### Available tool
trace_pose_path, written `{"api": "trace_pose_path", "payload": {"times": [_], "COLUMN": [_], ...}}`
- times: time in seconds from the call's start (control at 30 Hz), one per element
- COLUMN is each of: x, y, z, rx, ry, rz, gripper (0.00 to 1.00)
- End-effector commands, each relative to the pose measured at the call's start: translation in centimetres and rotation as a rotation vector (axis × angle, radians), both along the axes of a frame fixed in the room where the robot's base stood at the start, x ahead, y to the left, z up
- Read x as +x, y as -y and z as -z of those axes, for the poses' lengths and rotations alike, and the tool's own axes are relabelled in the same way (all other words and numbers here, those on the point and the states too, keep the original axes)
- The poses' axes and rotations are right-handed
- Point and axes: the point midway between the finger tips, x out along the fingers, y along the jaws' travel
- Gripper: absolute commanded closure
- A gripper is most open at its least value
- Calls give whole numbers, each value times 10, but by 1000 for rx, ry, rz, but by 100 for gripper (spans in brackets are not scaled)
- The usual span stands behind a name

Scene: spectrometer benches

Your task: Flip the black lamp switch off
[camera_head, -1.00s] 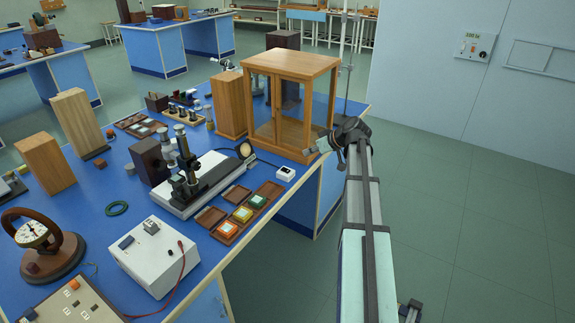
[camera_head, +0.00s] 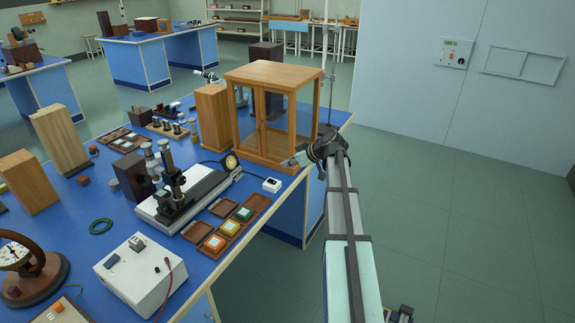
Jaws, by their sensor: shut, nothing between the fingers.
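A small white switch box (camera_head: 272,185) with a dark mark on top sits near the right edge of the blue bench in the head view. The position of its switch is too small to tell. A round lamp (camera_head: 231,162) with a dark cable stands to its left, at the end of the optical bench. My gripper (camera_head: 291,162) is shut and empty. It appears up and right of the switch box, by the lower right corner of the wooden cabinet, and looks apart from the box. My wrist hides part of the bench edge.
The glazed wooden cabinet (camera_head: 272,75) stands close behind the switch box. Small coloured samples in a tray (camera_head: 213,245) and a white instrument box (camera_head: 138,270) lie left and nearer. Open green floor (camera_head: 450,220) is to the right.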

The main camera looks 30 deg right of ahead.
Motion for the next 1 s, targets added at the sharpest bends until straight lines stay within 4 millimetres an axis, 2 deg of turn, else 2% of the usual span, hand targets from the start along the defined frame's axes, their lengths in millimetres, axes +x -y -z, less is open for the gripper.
{"api": "trace_pose_path", "payload": {"times": [0.4,0.7,1.0], "x": [54,54,55], "y": [-33,-34,-34], "z": [49,80,86], "rx": [1,1,-1], "ry": [-3,-2,0], "rz": [-1,0,-1], "gripper": [100,100,100]}}
